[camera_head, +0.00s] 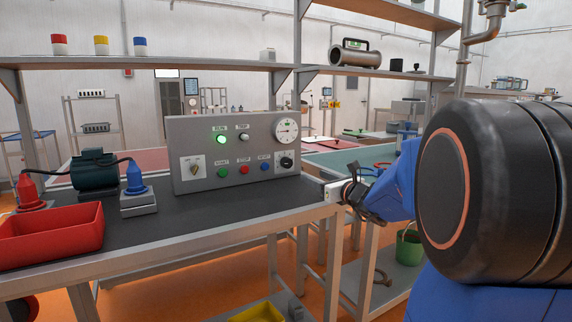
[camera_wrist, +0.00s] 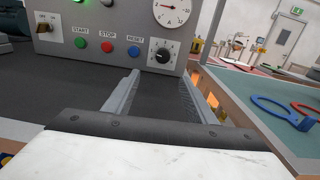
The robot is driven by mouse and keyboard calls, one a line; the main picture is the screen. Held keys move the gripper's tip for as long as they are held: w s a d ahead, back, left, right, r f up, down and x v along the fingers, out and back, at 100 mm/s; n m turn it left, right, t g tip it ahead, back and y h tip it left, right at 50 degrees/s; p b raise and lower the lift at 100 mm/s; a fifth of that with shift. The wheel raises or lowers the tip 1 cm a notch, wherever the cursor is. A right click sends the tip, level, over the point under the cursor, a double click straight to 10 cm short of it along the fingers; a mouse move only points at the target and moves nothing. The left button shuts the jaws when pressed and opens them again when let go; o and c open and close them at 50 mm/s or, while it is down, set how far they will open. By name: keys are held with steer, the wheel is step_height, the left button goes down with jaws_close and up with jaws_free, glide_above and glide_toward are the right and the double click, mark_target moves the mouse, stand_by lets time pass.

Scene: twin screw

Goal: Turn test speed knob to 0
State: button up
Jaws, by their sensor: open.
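The test speed knob is the round black knob (camera_head: 286,162) at the lower right of the grey control panel (camera_head: 203,139), under a white dial gauge (camera_head: 287,131). In the wrist view the knob (camera_wrist: 163,55) sits on a white scale plate; its exact setting is too small to read. My gripper (camera_wrist: 160,78) is open and empty, its two fingers pointing toward the panel below the knob, apart from it. In the head view the gripper is at the table's right front corner, partly hidden by my arm.
Green, red and blue buttons (camera_wrist: 134,50) sit left of the knob, with a selector switch (camera_head: 194,167) further left. A green lamp (camera_head: 221,139) is lit. A motor (camera_head: 94,171) and a red bin (camera_head: 51,235) stand at the left. The black tabletop before the panel is clear.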

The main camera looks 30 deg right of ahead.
mark_target(289, 164)
steer(key=shift+w+d, duration=0.3)
steer(key=shift+w, duration=0.35)
steer(key=w, duration=1.6)
steer(key=shift+w+a, duration=0.3)
steer(key=shift+w, duration=0.05)
steer(key=shift+c, duration=0.6)
steer(key=c, duration=0.9)
